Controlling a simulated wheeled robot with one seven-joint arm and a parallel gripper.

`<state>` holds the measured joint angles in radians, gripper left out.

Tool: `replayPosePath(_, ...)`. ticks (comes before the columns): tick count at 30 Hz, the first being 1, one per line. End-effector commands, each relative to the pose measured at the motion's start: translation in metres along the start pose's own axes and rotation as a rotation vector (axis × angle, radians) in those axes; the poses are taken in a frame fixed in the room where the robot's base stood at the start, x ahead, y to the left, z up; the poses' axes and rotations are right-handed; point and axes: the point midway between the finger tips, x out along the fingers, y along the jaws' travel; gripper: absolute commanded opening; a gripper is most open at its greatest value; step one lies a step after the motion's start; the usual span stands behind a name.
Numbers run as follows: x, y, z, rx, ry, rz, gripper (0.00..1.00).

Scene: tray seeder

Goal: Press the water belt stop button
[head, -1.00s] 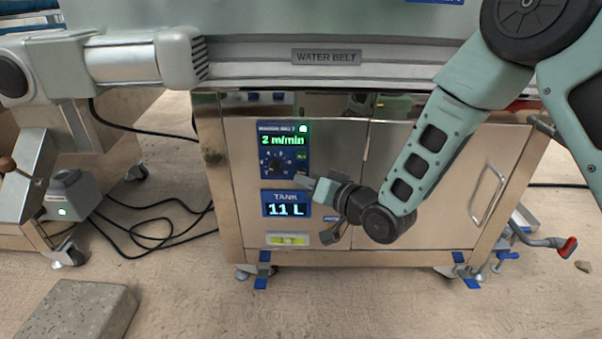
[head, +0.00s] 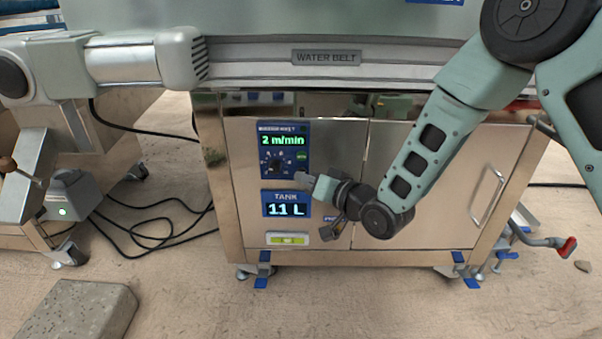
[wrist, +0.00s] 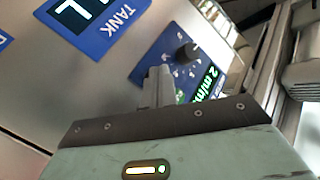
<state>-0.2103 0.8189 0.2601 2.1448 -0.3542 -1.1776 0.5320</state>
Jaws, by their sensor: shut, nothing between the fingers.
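The blue water belt panel (head: 262,160) is on the steel cabinet front, with a green "2 m/min" display (head: 281,140). Below the display are a black knob (head: 276,166) and a small green button (head: 301,156). No stop button can be made out; the lower right of the panel is behind my fingers. My gripper (head: 301,179) is shut and empty, its tips at the panel's lower right corner. In the wrist view my fingers (wrist: 157,84) overlap the panel (wrist: 150,62), close to the knob (wrist: 187,53). I cannot tell whether they touch it.
The tank panel (head: 265,204), reading 11 L, sits just below my fingers. A cabinet door handle (head: 486,193) is at right. The WATER BELT rail (head: 240,60) runs above. Black cables (head: 150,232) and a stone slab (head: 75,312) lie on the floor at left.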

Motion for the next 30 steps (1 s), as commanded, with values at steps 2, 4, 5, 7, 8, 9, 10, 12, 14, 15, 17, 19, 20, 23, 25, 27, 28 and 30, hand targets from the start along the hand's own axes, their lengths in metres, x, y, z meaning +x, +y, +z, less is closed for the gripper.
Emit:
replayPosePath(2, -0.002, -0.001, 0.001, 0.000, 0.000, 0.000, 0.00)
replayPosePath(4, -0.004, -0.003, 0.003, 0.000, -0.001, 0.000, 0.00)
replayPosePath(5, -0.004, -0.004, 0.003, 0.000, -0.001, 0.000, 0.00)
replayPosePath(7, -0.006, -0.005, 0.004, 0.001, 0.000, -0.001, 0.00)
replayPosePath(8, -0.007, -0.005, 0.004, 0.001, 0.001, -0.001, 0.00)
replayPosePath(9, -0.007, -0.005, 0.004, 0.000, 0.001, -0.001, 0.00)
replayPosePath(10, -0.007, -0.005, 0.005, 0.000, 0.001, -0.001, 0.00)
replayPosePath(12, -0.007, -0.005, 0.005, 0.000, 0.001, -0.001, 0.00)
replayPosePath(14, -0.007, -0.005, 0.005, 0.000, 0.001, 0.000, 0.00)
replayPosePath(15, -0.007, -0.005, 0.005, 0.000, 0.001, 0.000, 0.00)
replayPosePath(17, -0.008, -0.006, 0.006, 0.001, 0.000, 0.000, 0.00)
replayPosePath(19, -0.011, -0.009, 0.009, 0.002, -0.001, 0.000, 0.00)
replayPosePath(20, -0.013, -0.010, 0.010, 0.002, -0.002, 0.000, 0.00)
replayPosePath(23, -0.020, -0.015, 0.015, 0.000, -0.001, -0.001, 0.00)
replayPosePath(25, -0.025, -0.018, 0.018, 0.001, -0.001, 0.000, 0.00)
replayPosePath(27, -0.029, -0.021, 0.021, 0.001, -0.001, 0.000, 0.00)
replayPosePath(28, -0.031, -0.023, 0.023, 0.000, -0.001, -0.001, 0.00)
replayPosePath(30, -0.036, -0.027, 0.027, 0.001, -0.003, -0.001, 0.00)
